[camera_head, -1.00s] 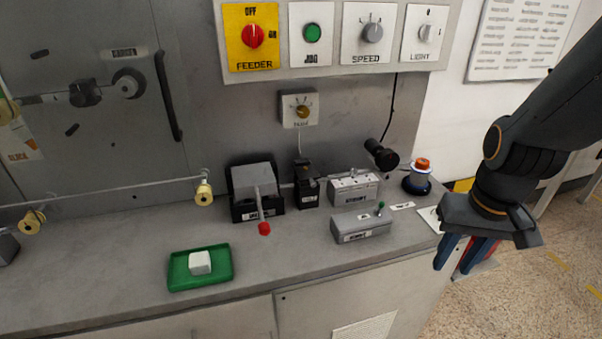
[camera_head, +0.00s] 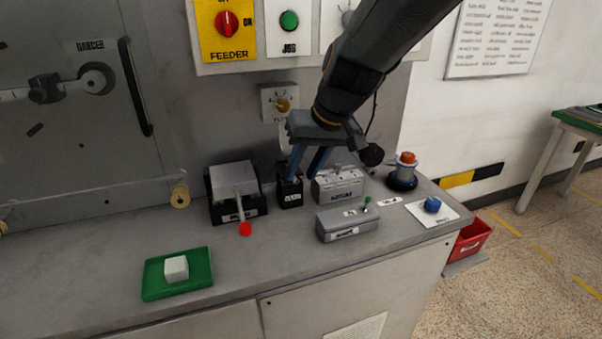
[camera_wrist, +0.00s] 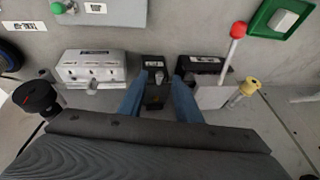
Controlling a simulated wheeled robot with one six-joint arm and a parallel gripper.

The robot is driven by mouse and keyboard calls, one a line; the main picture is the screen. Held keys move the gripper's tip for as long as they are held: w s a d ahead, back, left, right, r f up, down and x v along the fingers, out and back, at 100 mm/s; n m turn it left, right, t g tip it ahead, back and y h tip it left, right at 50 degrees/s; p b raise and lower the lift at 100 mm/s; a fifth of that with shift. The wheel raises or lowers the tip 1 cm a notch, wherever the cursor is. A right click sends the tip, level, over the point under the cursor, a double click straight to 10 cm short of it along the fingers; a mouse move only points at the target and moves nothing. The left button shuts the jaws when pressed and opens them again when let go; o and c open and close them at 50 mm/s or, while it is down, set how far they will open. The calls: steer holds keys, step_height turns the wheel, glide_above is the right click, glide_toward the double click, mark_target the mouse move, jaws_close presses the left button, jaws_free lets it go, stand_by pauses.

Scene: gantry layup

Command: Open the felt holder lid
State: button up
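No label is clear enough to read as the felt holder. A black box (camera_head: 222,212) with a grey lid (camera_head: 232,180) and a red-tipped lever (camera_head: 245,228) stands on the bench; the lid looks down. The red tip (camera_wrist: 238,29) also shows in the wrist view. A small black holder (camera_head: 291,194) stands to its right, and also shows in the wrist view (camera_wrist: 153,61). My gripper (camera_head: 302,177) is open, pointing down at this small holder. In the wrist view the blue fingers lie at either side of it; contact cannot be told.
A grey labelled box (camera_head: 338,187) and a grey box with a green knob (camera_head: 345,224) stand to the right. A red-topped button post (camera_head: 405,171) and a blue knob on a white plate (camera_head: 432,205) lie beyond. A green tray (camera_head: 150,290) holds a white block; the front-middle bench is clear.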

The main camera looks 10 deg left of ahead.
steer(key=shift+x, duration=1)
jaws_close()
steer(key=shift+d+r, duration=0.1)
